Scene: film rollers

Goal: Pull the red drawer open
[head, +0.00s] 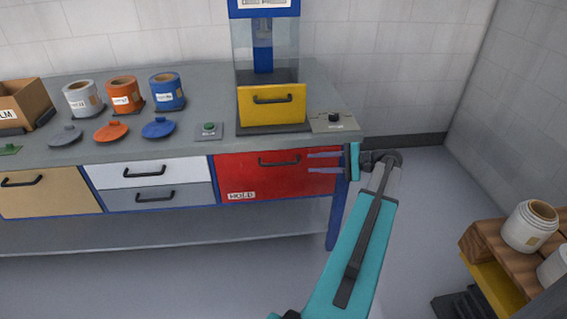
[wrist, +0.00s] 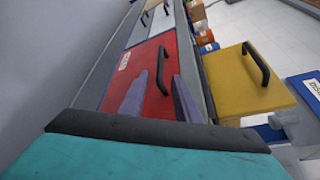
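The red drawer (head: 250,180) is in the bench front, under the yellow-fronted machine, and looks flush with its frame. It has a dark bar handle (head: 278,162) near its top and a "HOLD" label at lower left. My gripper (head: 309,163) comes from the right, its two purple fingers spread apart and empty. In the head view the fingertips lie just right of the handle. In the wrist view the drawer (wrist: 128,80) and its handle (wrist: 161,70) show ahead, with the handle between the two fingers (wrist: 163,76) in the picture. I cannot tell any contact.
White and grey drawers (head: 150,173) and a tan drawer (head: 45,195) are to the left. The machine's yellow front (head: 272,106) with its own handle sits above. Several rolls (head: 168,92) and lids stand on the bench. Floor before the bench is clear.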

